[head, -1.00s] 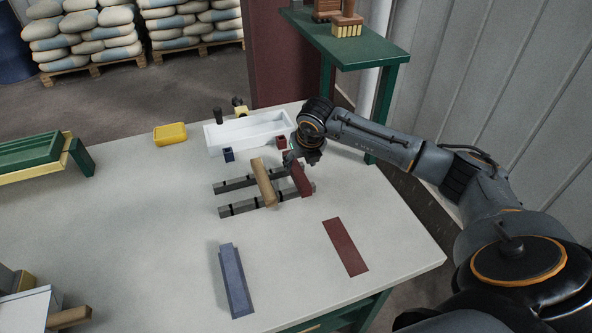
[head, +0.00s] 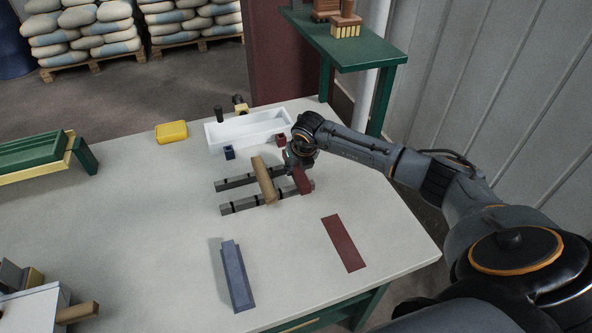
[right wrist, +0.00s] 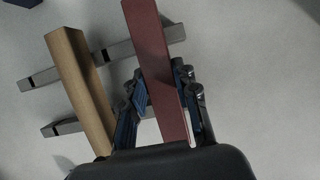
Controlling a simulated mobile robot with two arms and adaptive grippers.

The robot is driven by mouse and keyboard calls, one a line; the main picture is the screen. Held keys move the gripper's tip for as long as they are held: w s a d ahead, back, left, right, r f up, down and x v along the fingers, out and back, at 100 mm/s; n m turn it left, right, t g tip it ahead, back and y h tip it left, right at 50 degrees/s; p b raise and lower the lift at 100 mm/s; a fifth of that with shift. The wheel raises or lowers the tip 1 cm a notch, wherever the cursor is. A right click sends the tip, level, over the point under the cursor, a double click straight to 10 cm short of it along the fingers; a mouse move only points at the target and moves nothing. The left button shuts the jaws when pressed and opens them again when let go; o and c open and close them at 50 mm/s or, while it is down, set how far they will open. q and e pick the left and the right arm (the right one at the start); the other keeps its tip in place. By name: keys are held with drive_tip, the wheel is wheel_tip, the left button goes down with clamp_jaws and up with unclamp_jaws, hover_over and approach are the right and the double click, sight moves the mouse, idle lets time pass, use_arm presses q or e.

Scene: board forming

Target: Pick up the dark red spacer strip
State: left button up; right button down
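The dark red spacer strip (head: 303,182) lies across the right end of two grey rails (head: 240,206), beside a tan wooden strip (head: 264,180). In the right wrist view the red strip (right wrist: 160,75) runs lengthwise from the top edge down towards my gripper's palm. My right gripper (right wrist: 160,72) is around it, one finger on each side, with the fingers spread and a gap visible on the left. The head view shows the right gripper (head: 298,166) low over the strip's far end, its fingers mostly hidden. My left gripper is not in view.
A flat dark red rectangle (head: 343,243) and a blue strip (head: 236,276) lie nearer on the table. A white tray (head: 250,134), a small blue block (head: 229,153), a small red block (head: 281,140) and a yellow box (head: 171,132) are behind. The table's left middle is clear.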

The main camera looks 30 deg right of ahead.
drive_tip(key=shift+r, duration=0.1)
drive_tip(key=shift+r, duration=0.6)
drive_tip(key=b+v, duration=0.1)
drive_tip(key=v, duration=0.2)
drive_tip(key=s+b+v, duration=0.1)
drive_tip(key=v, duration=0.1)
drive_tip(key=s+b+v, duration=0.1)
drive_tip(key=v, duration=0.2)
drive_tip(key=shift+a, duration=0.1)
drive_tip(key=s+a+r+b, duration=0.2)
drive_tip(key=s+r+b, duration=0.1)
drive_tip(key=s, duration=0.6)
drive_tip(key=shift+r, duration=0.6)
drive_tip(key=shift+w, duration=0.1)
